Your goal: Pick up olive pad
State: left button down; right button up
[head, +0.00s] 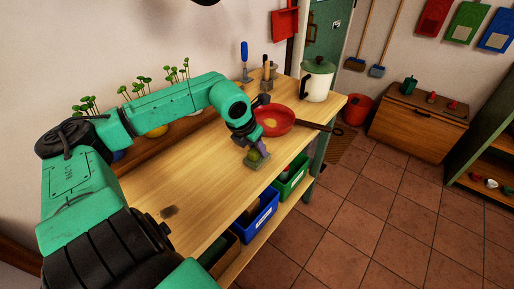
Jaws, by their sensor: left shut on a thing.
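The olive pad (254,156) is a small yellow-green piece near the front edge of the wooden bench (185,170). My left gripper (257,152) points down from above and is shut on the olive pad. The fingers hide part of the pad. At this size I cannot tell whether the pad still touches the bench top. My right gripper is not in view.
A red pan (270,118) with a dark handle sits just behind the gripper. A white pot (319,83) stands at the bench's far end. Sprouts in a planter (175,132) line the wall. Blue (255,217) and green (293,180) bins sit below.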

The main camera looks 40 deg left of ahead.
pick_arm(q)
notch_tip(320, 180, up, 18)
jog(key=shift+p, duration=0.35)
